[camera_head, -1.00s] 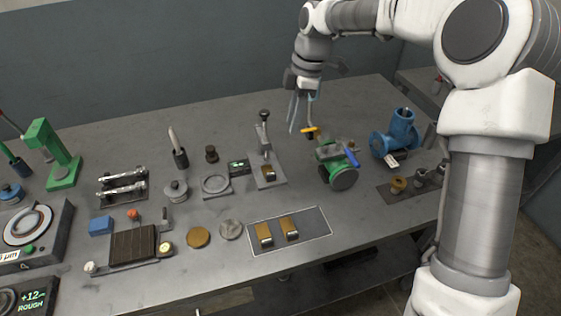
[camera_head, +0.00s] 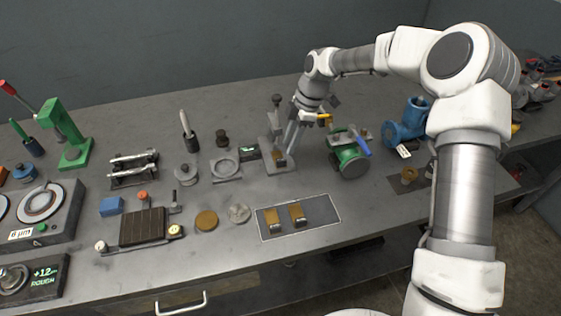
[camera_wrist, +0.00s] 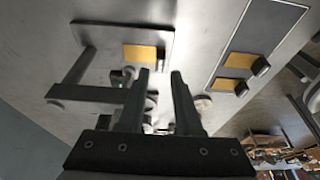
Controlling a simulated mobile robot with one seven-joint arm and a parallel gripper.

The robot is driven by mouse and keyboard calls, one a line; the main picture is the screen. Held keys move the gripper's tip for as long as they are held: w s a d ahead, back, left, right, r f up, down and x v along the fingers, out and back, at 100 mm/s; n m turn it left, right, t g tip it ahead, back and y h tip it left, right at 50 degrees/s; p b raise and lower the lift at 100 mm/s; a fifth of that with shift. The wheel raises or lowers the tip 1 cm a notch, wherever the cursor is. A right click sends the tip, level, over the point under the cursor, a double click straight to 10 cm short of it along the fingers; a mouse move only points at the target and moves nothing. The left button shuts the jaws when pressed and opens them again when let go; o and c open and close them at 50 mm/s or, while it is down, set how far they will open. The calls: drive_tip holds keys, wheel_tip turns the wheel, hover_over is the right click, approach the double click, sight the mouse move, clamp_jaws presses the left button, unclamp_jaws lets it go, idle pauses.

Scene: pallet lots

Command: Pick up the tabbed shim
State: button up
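Several similar brass-coloured flat pieces with a grey end are in view; which is the tabbed shim I cannot tell for sure. One brass piece (camera_head: 280,159) lies on the base of a grey gauge stand, and shows in the wrist view (camera_wrist: 142,52). Two more lie on a dark mat: a left one (camera_head: 271,217) and a right one (camera_head: 297,212). My gripper (camera_head: 290,146) is close above the stand's brass piece, fingers pointing down. In the wrist view my gripper (camera_wrist: 161,74) has its fingers apart with nothing held between them.
The stand's post (camera_head: 277,115) rises beside my fingers. A grey ring (camera_head: 226,168) and a small green display (camera_head: 250,152) are at left. The mat (camera_head: 324,224) has bare room at its right.

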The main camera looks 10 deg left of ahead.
sight(281, 159)
drive_tip(key=shift+a+x, duration=0.1)
drive_tip(key=shift+x, duration=1.35)
drive_tip(key=shift+a+x, duration=0.15)
drive_tip(key=shift+x, duration=1.3)
drive_tip(key=shift+s+r, duration=0.15)
clamp_jaws()
